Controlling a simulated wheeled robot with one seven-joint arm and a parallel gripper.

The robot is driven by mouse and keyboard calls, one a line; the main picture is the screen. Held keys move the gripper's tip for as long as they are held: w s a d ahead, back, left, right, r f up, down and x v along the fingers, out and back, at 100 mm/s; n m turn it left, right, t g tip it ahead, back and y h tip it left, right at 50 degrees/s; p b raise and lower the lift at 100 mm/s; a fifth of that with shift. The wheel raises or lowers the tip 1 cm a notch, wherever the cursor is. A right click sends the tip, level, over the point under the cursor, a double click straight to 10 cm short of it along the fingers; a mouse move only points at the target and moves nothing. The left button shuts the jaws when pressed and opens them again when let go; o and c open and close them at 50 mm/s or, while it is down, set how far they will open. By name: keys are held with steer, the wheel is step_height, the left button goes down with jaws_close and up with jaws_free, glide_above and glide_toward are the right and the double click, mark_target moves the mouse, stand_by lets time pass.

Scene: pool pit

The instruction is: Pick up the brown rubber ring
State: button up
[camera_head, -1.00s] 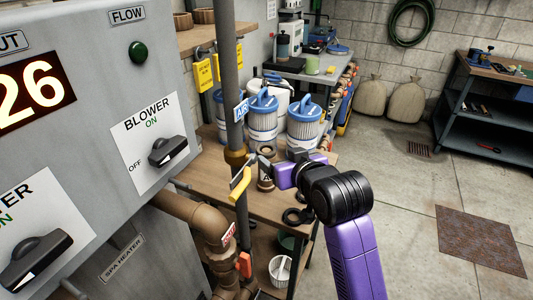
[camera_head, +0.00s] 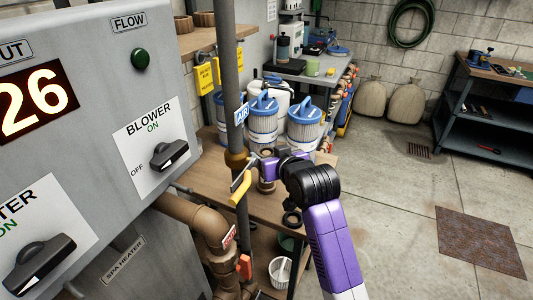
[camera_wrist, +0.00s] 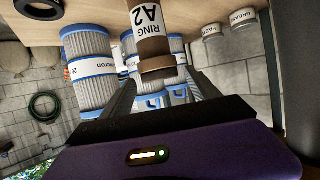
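The brown rubber ring (camera_wrist: 158,67) shows in the wrist view at the near end of a brown cylindrical stand labelled "RING A2" (camera_wrist: 147,22). The view is turned over, with the bench at the top. My gripper (camera_wrist: 162,82) is open, with one dark finger on each side of the line to the ring. The ring appears between and beyond the fingertips; I see no contact. In the head view my gripper (camera_head: 258,164) is at the stand (camera_head: 267,186), partly hiding it and the ring.
Blue-capped filter cartridges (camera_head: 304,128) stand close behind on the wooden bench (camera_head: 250,204). A grey vertical pipe with a yellow-handled valve (camera_head: 240,188) rises just left of my gripper. A black ring (camera_head: 292,218) lies near the bench's front edge. Open floor (camera_head: 400,205) lies right.

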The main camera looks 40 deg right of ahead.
steer(key=c, duration=1.1)
steer(key=shift+r, duration=0.15)
steer(key=shift+c, duration=0.2)
step_height(320, 180, up, 20)
steer(key=shift+p, duration=0.45)
